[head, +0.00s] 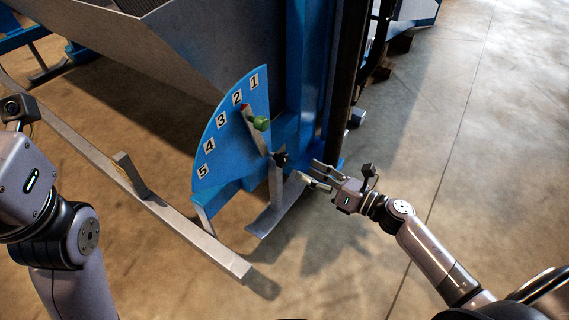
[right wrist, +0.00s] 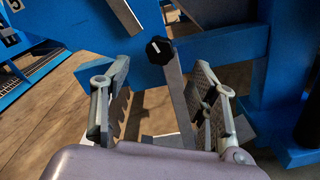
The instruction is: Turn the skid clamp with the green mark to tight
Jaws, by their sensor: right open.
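A blue numbered plate (head: 225,135) stands at the centre of the head view, marked 1 to 5. I cannot make out a green mark on the black knob. My right gripper (head: 308,171) is open and empty, just right of the black knob and apart from it. Its spread fingers (right wrist: 160,105) also show in the right wrist view.
A grey bar (right wrist: 178,100) hangs below the black knob. A long grey rail (head: 165,215) runs along the floor at left. A grey hopper (head: 205,45) and blue frame (head: 305,75) stand behind. The floor at right (head: 470,160) is clear.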

